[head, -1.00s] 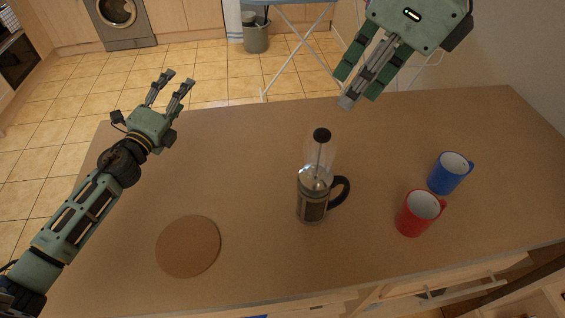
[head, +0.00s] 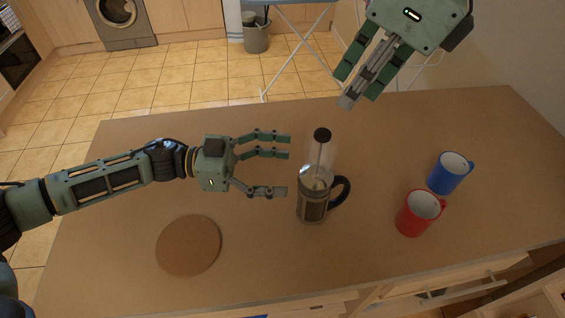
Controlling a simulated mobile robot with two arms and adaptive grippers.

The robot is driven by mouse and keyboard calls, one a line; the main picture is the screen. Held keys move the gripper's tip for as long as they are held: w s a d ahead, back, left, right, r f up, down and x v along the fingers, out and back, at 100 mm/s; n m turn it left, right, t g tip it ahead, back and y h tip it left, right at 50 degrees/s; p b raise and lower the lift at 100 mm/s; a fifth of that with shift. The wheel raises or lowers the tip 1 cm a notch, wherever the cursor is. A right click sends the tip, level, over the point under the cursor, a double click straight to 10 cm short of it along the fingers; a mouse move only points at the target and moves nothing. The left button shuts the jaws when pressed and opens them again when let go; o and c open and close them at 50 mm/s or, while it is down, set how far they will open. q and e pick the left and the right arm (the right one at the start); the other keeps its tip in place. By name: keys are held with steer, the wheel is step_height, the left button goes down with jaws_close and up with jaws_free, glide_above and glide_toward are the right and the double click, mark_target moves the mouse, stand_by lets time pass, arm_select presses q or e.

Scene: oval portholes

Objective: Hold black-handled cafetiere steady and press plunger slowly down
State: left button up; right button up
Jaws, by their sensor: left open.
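The cafetiere (head: 312,205) stands upright on the worktop, with dark contents and a black handle on its right side. Its plunger rod is raised, topped by a round black knob (head: 322,135). My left gripper (head: 287,166) is open and empty, fingers pointing right, just left of the cafetiere and apart from it in the picture. My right gripper (head: 360,100) hangs at the top, above and right of the knob, fingers pointing down and left. Its fingers look close together, but I cannot tell whether it is shut; nothing shows in it.
A red mug (head: 416,215) and a blue mug (head: 446,176) stand on the worktop (head: 270,275) right of the cafetiere. A round cork mat (head: 189,245) lies at front left. Behind the worktop are a tiled floor, a bin (head: 256,38) and a washing machine (head: 118,20).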

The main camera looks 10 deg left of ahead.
mark_target(317, 190)
arm_select(q)
steer(key=shift+n, duration=0.3)
steer(key=f, duration=0.4)
steer(key=d+f, duration=0.1)
steer(key=f, duration=0.2)
steer(key=shift+f, duration=0.1)
steer(key=d, duration=0.7)
steer(key=shift+w+d, duration=0.25)
steer(key=shift+w, duration=0.05)
